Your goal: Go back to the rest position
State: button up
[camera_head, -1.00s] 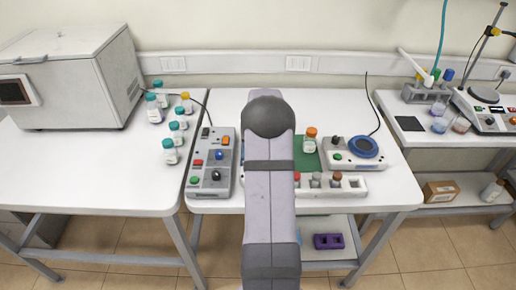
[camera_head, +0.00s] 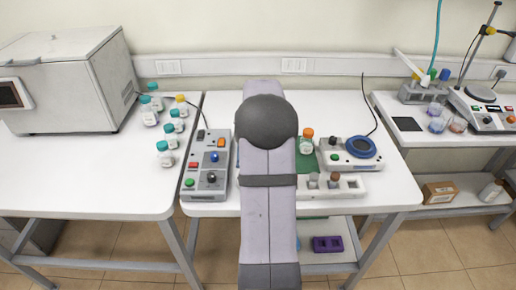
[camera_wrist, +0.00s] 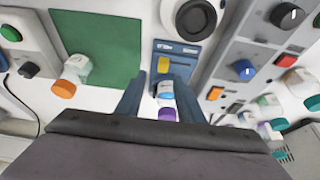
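In the wrist view my gripper (camera_wrist: 160,86) has its two blue-grey fingers spread apart. A small bottle with a blue cap (camera_wrist: 166,92) shows through the gap between them. It looks like it stands beyond the fingers, and I see no finger touching it. A purple cap (camera_wrist: 167,114) shows just below it in the picture. In the head view my arm rises up the middle of the picture and hides my gripper.
An orange-capped bottle (camera_head: 306,142) stands on the green mat (camera_head: 305,166) right of my arm. A control box (camera_head: 207,167) is to the left, a white rack (camera_head: 346,186) and a blue-topped device (camera_head: 359,146) to the right. Several teal-capped bottles (camera_head: 165,154) stand on the left table.

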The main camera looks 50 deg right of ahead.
jog(key=shift+s+a+r, duration=0.15)
jog(key=shift+s+r, duration=0.05)
jog(key=shift+r, duration=0.4)
jog(key=s+a+r+n+y+p, duration=0.1)
jog(key=a+r+n+p, duration=0.15)
jog(key=a, duration=0.65)
jog(key=s+a+r+n+g+y+p, duration=0.1)
jog(key=a+p, duration=0.2)
jog(key=a, duration=0.5)
jog(key=s+a+r+n+p, duration=0.2)
jog(key=a, duration=0.7)
jog(key=s+a+r+n+g+y+p, duration=0.15)
jog(key=s+a+n+p, duration=0.3)
jog(key=s+a, duration=0.9)
notch_tip(320, 180, down, 22)
jog(key=m+b, duration=0.1)
jog(key=b, duration=2.1)
jog(key=shift+d+g, duration=0.35)
jog(key=shift+f, duration=0.1)
